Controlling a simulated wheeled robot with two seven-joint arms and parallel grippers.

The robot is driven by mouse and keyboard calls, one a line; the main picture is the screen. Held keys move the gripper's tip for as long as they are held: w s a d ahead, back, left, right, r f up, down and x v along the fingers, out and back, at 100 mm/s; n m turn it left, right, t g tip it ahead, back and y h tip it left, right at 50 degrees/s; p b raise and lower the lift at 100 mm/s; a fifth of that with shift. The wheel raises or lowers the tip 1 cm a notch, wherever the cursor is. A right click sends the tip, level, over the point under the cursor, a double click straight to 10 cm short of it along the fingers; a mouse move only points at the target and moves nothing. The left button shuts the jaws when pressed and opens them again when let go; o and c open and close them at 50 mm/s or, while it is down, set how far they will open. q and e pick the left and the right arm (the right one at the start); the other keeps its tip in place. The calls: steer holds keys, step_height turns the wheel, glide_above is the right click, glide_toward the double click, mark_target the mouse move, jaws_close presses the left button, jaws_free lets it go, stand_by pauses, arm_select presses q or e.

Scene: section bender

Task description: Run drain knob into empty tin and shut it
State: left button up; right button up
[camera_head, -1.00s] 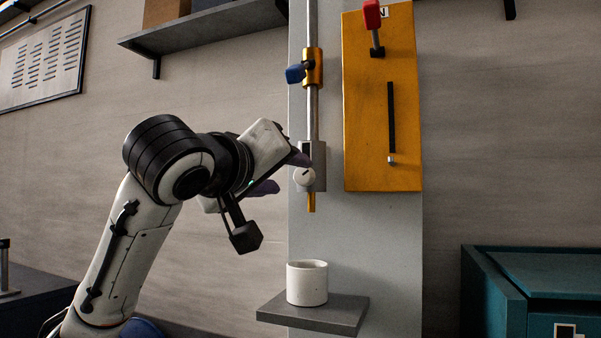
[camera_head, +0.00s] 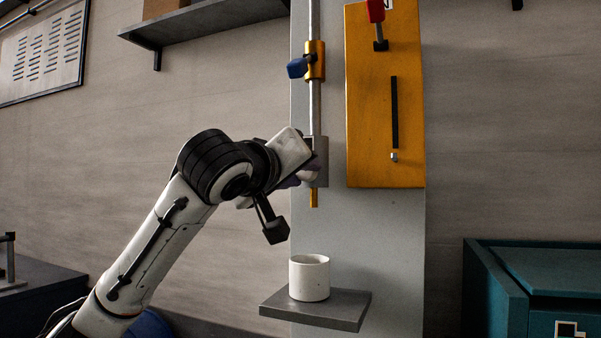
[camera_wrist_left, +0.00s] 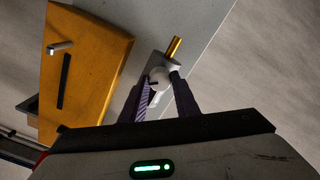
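The white round drain knob (camera_head: 308,175) sits on the grey block at the foot of the vertical pipe, above a brass spout (camera_head: 314,197). My left gripper (camera_head: 301,174) is at the knob in the head view and partly covers it. In the left wrist view the two dark fingers (camera_wrist_left: 162,84) stand apart, one on each side of the knob (camera_wrist_left: 159,75); I see no clear grip on it. The tin, a white cup (camera_head: 309,279), stands upright on a small grey shelf (camera_head: 335,311) below the spout; its inside is mostly hidden. My right gripper is out of view.
A blue-handled brass fitting (camera_head: 314,62) is higher on the pipe. A yellow panel (camera_head: 370,130) with a red-tipped lever (camera_head: 377,14) and a slot is close on the right. A teal cabinet (camera_head: 480,290) stands at lower right. The space between spout and cup is clear.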

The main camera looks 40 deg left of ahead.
arm_select(q)
steer(key=shift+d+f+n+b, duration=0.1)
steer(key=shift+f+n+b, duration=0.1)
steer(key=shift+n+b, duration=0.65)
steer(key=n+b, duration=0.1)
steer(key=n, duration=0.2)
steer(key=shift+n+b, duration=0.3)
steer(key=shift+n, duration=0.85)
steer(key=shift+r+n+b, duration=0.1)
steer(key=shift+n+b, duration=0.35)
steer(key=shift+n, duration=1.35)
steer(key=shift+r, duration=0.1)
steer(key=o, duration=1)
steer(key=shift+o, duration=0.2)
